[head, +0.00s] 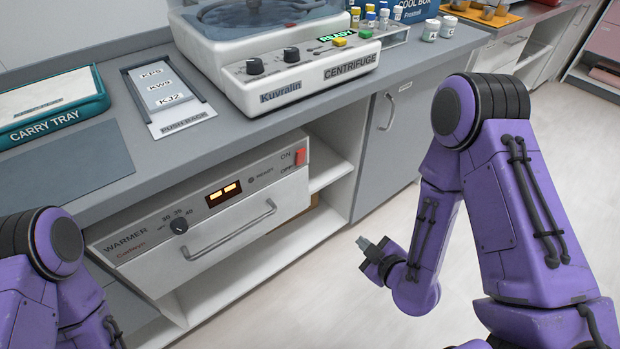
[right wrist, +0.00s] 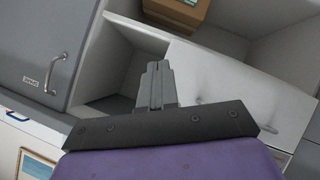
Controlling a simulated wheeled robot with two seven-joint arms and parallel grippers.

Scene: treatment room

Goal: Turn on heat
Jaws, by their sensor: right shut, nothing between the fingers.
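The warmer (head: 135,235) is a white unit under the counter, with a drawer handle (head: 232,233) across its front. Its dial (head: 178,226) is marked with numbers and OFF. Its display (head: 223,194) glows orange with two dashes, and a small dark READY lamp (head: 251,180) sits beside it. A red switch (head: 300,157) is at the right end, between the ON and OFF labels. My right gripper (head: 363,243) is shut and empty, in front of the cabinet and apart from the warmer. Its closed fingers show in the right wrist view (right wrist: 158,68). My left gripper is out of view.
The counter (head: 215,140) carries a centrifuge (head: 310,75), a label holder (head: 165,95) and a carry tray (head: 50,105). Open shelves (head: 330,165) lie beside and below the warmer. A grey cupboard door (head: 395,125) stands right of it. Floor (head: 345,300) is clear in front.

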